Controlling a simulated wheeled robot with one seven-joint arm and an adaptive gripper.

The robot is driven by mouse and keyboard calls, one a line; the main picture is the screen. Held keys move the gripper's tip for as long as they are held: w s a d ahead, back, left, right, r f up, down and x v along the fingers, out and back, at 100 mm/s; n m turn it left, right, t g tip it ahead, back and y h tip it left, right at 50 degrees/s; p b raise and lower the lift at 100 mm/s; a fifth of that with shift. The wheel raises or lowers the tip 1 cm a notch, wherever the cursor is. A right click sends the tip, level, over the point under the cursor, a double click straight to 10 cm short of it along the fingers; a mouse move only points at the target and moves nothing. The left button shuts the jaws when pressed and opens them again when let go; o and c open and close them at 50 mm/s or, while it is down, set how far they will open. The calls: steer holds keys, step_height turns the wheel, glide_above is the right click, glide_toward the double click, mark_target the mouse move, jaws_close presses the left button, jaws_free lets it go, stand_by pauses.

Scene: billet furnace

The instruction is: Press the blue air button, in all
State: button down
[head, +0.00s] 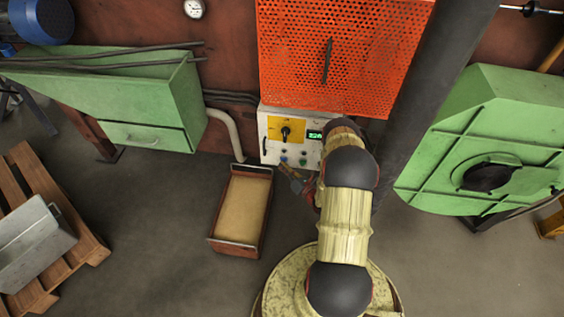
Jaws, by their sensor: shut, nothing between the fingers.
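The control box (274,147) is a pale panel below the orange mesh guard. It carries a black rotary knob on a yellow plate (287,130) and a small lit green display (315,135). Small buttons sit low on its face, among them a green one (283,158) and a bluish one (303,162). My gripper (285,169) is shut and empty, just below and in front of the buttons. It is small in the view, and I cannot tell whether it touches the panel. My arm covers the panel's right part.
A sand-coloured tray (212,240) lies on the floor left of my gripper. The orange mesh guard (330,60) is above the box. A dark column (425,90) and a green housing (480,150) stand right. A green chute (130,100) and wooden pallet (75,225) are left.

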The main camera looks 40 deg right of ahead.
steer(key=shift+s+a, duration=0.55)
steer(key=shift+a, duration=0.05)
stand_by(0.3)
steer(key=shift+s+a+p, duration=0.55)
steer(key=shift+s+a, duration=1.1)
steer(key=shift+a, duration=0.2)
